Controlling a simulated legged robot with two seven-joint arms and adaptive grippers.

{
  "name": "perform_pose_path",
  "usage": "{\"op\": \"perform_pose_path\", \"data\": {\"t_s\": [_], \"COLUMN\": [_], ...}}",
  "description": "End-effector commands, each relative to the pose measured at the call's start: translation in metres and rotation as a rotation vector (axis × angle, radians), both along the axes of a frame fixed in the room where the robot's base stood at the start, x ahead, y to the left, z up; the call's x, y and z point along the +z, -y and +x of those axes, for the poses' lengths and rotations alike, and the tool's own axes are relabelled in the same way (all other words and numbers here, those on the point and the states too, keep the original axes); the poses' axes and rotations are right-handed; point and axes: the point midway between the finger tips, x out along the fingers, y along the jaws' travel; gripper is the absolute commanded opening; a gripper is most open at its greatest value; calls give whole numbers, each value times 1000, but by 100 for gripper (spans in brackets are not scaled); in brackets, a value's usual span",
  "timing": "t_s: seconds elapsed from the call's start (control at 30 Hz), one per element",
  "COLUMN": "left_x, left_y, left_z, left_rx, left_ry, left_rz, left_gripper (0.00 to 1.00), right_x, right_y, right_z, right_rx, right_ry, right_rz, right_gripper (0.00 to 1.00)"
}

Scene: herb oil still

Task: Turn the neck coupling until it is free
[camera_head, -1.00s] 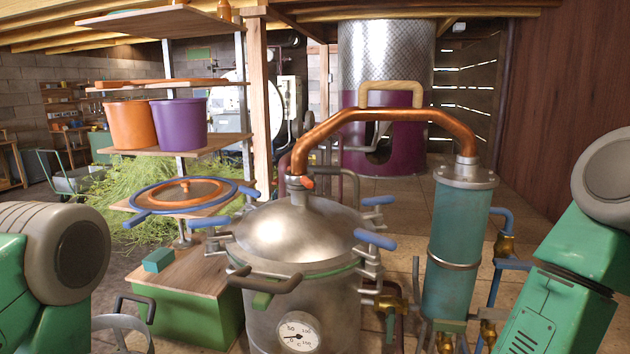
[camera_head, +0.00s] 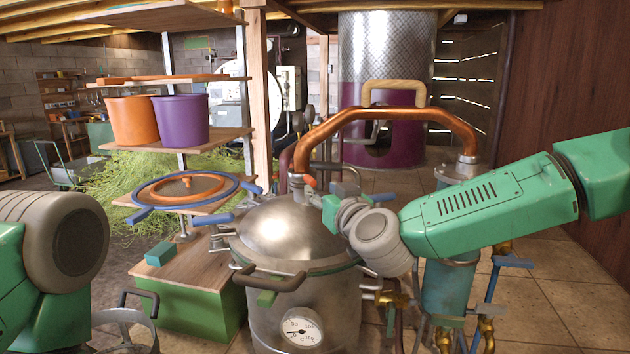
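The neck coupling (camera_head: 297,183) is at the top of the domed steel lid (camera_head: 285,228), where the copper swan-neck pipe (camera_head: 390,114) comes down. A small orange-red tab (camera_head: 310,181) sticks out at its right side. My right gripper (camera_head: 322,192) is just right of the coupling, above the lid. Its fingers are small and partly hidden by my own wrist, so I cannot tell whether they touch the coupling or are open. My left arm shows at the lower left; its gripper is out of view.
The pot has a dial gauge (camera_head: 300,331) and blue-handled clamps. The teal condenser (camera_head: 447,290) stands at right, partly behind my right arm.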

Motion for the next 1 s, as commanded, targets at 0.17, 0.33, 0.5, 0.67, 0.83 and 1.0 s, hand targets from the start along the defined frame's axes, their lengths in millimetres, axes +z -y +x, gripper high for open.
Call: {"op": "perform_pose_path", "data": {"t_s": [0.17, 0.33, 0.5, 0.67, 0.83, 1.0], "left_x": [6, 8, 9, 9, 9, 9], "left_y": [0, 0, 0, 0, 0, 0], "left_z": [0, 0, 0, 0, 0, 0], "left_rx": [1, 1, 1, 0, 0, 1], "left_ry": [0, 0, 0, 0, 0, 0], "left_rz": [1, 1, 0, 0, 0, 1], "left_gripper": [40, 40, 40, 40, 40, 40], "right_x": [0, 0, -1, -1, -1, 0], "right_y": [-8, -10, -10, -15, -18, -17], "right_z": [31, 48, 55, 55, 55, 56], "right_rx": [-1, 0, 1, 1, 1, 0], "right_ry": [0, 0, 0, -1, 0, 0], "right_rz": [3, 6, 7, 4, 1, 2], "right_gripper": [37, 37, 37, 37, 9, 0]}}
